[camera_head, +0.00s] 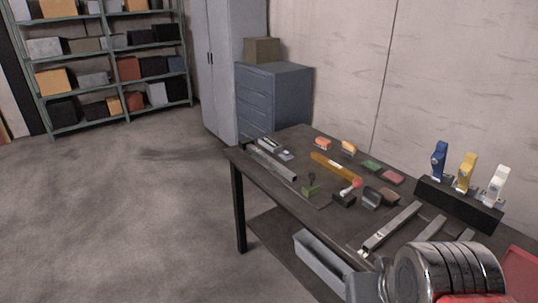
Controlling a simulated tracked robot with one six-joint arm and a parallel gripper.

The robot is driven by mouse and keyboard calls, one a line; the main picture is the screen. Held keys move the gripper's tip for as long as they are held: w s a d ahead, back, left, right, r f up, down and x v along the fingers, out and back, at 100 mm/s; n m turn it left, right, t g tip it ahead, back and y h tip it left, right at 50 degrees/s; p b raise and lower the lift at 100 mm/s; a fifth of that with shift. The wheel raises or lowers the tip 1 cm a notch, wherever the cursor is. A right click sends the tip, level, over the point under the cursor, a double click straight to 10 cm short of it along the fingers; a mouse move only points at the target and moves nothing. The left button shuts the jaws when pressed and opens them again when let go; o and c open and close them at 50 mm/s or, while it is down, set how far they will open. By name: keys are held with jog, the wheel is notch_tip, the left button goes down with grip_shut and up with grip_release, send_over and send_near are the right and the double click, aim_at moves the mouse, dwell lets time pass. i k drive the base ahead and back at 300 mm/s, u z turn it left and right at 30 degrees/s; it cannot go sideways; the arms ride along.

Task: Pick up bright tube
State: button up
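No thing is plainly a bright tube. Two long light-grey metal pieces on the dark table (240,153) are the nearest in shape: one silver bar (272,162) along the left edge, and another silver bar (391,227) near the front right. A shiny ribbed metal cylinder (450,272) fills the lower right corner; I cannot tell whether it is part of me. My gripper is not in view.
A black holder (455,205) carries blue, yellow and white pieces. Cabinets and a loaded shelf (105,65) stand behind. The floor at left is clear.

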aim_at(280, 168)
jog(key=u, duration=0.2)
jog(key=i, duration=0.75)
jog(key=u, duration=0.9)
jog(key=i, duration=0.7)
jog(key=u, duration=0.4)
